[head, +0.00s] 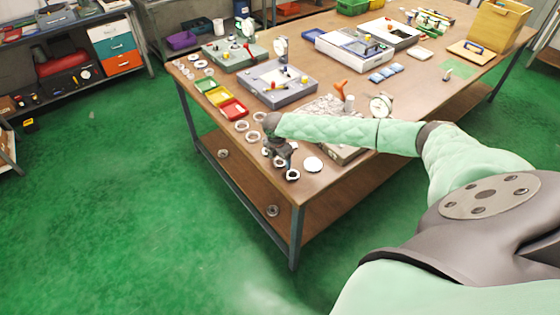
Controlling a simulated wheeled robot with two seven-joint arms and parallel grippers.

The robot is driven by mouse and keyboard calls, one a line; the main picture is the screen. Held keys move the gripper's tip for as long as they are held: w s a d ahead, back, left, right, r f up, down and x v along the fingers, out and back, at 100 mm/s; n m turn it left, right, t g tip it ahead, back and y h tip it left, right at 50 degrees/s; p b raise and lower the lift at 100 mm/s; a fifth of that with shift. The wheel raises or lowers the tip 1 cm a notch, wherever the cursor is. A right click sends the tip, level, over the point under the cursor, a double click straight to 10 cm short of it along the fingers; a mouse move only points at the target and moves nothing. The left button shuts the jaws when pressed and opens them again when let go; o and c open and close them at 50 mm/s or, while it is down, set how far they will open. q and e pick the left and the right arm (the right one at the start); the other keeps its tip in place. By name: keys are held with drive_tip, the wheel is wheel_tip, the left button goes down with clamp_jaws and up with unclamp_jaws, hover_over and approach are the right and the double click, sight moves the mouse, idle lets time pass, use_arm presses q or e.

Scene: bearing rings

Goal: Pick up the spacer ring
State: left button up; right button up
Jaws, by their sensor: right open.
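Several metal rings lie along the front left edge of the wooden table (345,68). One ring (253,136) and another ring (241,126) lie to the left of my right gripper. A darker-edged ring (293,175) lies just in front of it, near the table corner. I cannot tell which of them is the spacer ring. My right gripper (281,158) is open, pointing down low over the rings near this corner. Its fingers are small and dark, and they partly hide a ring beneath. I cannot tell whether it touches any ring. My left gripper is not in view.
A white disc (313,164) lies right of my right gripper. Red (233,109), yellow (219,96) and green (205,85) trays sit behind the rings. A grey fixture (278,92) and a dial gauge (380,105) stand farther in. Green floor lies left of the table.

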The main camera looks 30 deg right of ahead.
drive_tip(key=shift+f, duration=0.15)
drive_tip(key=c, duration=1.1)
